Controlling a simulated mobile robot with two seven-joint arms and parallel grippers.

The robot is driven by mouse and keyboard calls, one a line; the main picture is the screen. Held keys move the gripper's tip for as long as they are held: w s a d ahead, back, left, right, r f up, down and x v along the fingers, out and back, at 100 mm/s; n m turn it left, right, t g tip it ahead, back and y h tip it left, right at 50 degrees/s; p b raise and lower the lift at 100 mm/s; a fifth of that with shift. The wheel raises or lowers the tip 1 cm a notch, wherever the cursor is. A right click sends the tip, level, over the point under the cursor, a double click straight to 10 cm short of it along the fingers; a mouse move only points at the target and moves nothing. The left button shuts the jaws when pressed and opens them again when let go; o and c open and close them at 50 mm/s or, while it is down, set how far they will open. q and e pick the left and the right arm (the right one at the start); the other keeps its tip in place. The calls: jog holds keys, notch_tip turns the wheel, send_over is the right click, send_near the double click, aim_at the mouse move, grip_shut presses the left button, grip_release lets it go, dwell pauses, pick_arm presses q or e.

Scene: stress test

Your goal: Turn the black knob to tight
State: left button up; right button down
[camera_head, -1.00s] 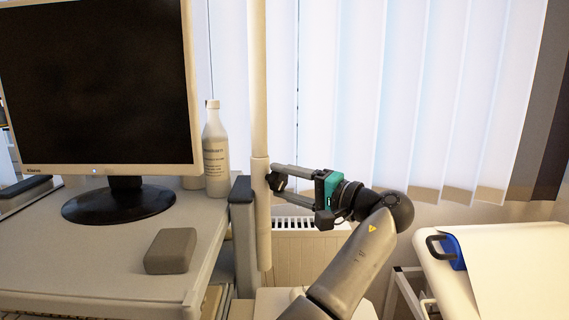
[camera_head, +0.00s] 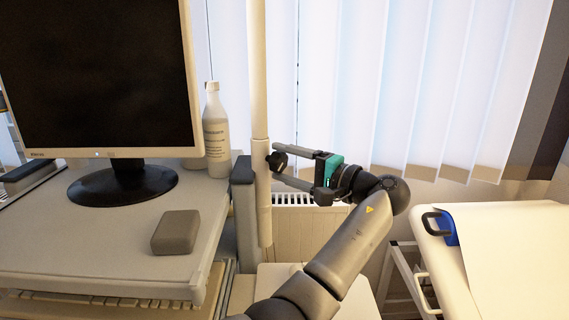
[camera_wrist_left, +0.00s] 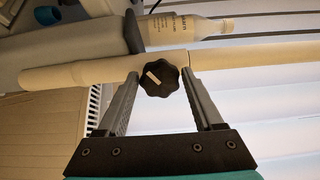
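The black knob (camera_head: 277,160) sits on the side of the pale vertical pole, beside the desk. In the left wrist view the knob (camera_wrist_left: 160,78) has a lobed rim and a pale bar mark on its face, which lies slanted. My left gripper (camera_head: 276,162) is open, its fingers reaching toward the pole, one above and one below the knob. In the left wrist view the fingertips (camera_wrist_left: 161,76) stand on either side of the knob, with a narrow gap on each side. My right gripper is not in view.
The pole (camera_head: 258,80) rises beside the desk (camera_head: 110,245). A monitor (camera_head: 95,80), a white bottle (camera_head: 216,130) and a grey block (camera_head: 175,232) stand on the desk. A radiator (camera_head: 300,230) is behind the pole. A white bed (camera_head: 500,255) with a blue-black handle is at right.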

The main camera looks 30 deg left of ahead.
pick_arm(q)
jog(key=shift+o, duration=1.2)
jog(key=s+d+b, duration=0.1)
jog(key=d, duration=1.4)
jog(key=shift+s, duration=0.25)
